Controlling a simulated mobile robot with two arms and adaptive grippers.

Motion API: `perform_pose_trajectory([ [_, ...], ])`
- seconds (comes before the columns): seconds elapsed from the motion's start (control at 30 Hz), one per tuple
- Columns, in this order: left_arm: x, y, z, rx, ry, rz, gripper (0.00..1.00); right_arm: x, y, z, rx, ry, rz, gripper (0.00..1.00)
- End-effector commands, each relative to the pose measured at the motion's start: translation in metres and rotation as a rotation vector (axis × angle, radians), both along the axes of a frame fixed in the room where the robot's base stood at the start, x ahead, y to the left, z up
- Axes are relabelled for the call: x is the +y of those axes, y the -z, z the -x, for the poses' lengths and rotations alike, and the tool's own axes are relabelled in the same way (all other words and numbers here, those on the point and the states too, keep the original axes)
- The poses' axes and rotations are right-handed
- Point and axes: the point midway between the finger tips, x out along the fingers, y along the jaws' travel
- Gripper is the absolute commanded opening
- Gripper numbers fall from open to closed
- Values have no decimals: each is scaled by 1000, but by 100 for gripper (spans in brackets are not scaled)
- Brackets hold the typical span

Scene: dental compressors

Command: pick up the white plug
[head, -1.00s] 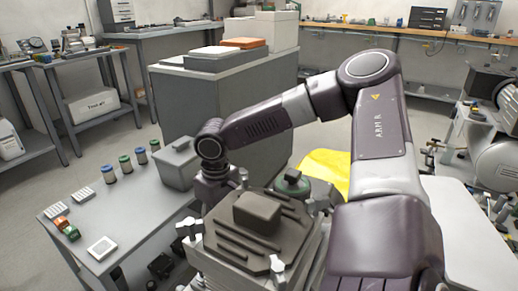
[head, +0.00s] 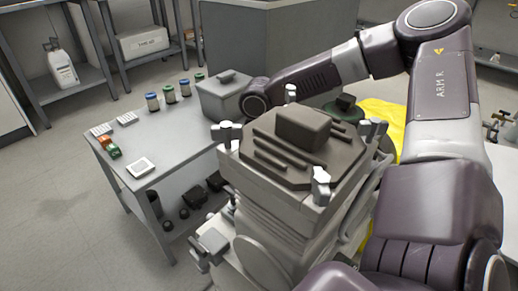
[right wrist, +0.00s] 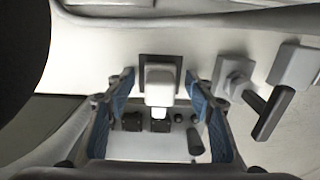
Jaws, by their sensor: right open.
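In the right wrist view a white plug (right wrist: 160,86) stands out from a dark square plate (right wrist: 143,63) on a pale surface. My right gripper (right wrist: 159,84) is open, with one blue-padded finger on each side of the plug. A gap shows between the plug and each finger; I cannot tell how deep the fingers reach. In the head view my right arm comes in from the right and reaches down behind the grey machine (head: 300,165), which hides the gripper and the plug. My left gripper is not in view.
Grey clamp-like fittings with dark handles (right wrist: 272,112) stand right of the fingers. Several small dark parts show below the plug. In the head view a grey table (head: 165,150) holds jars, a grey box (head: 222,98) and small items. Open floor lies at the left.

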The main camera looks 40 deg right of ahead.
Motion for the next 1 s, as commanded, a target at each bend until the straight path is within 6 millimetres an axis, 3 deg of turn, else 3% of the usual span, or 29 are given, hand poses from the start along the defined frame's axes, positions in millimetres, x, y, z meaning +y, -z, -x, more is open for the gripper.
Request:
perform_pose_trajectory([
  [0.23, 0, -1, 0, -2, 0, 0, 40, 0, 0, 0, -1, 0, 1, 48],
  [0.63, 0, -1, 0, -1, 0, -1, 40, 0, 0, 0, -1, 0, 1, 4],
  [1.0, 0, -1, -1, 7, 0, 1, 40, -2, -2, 1, -2, 1, 0, 3],
])
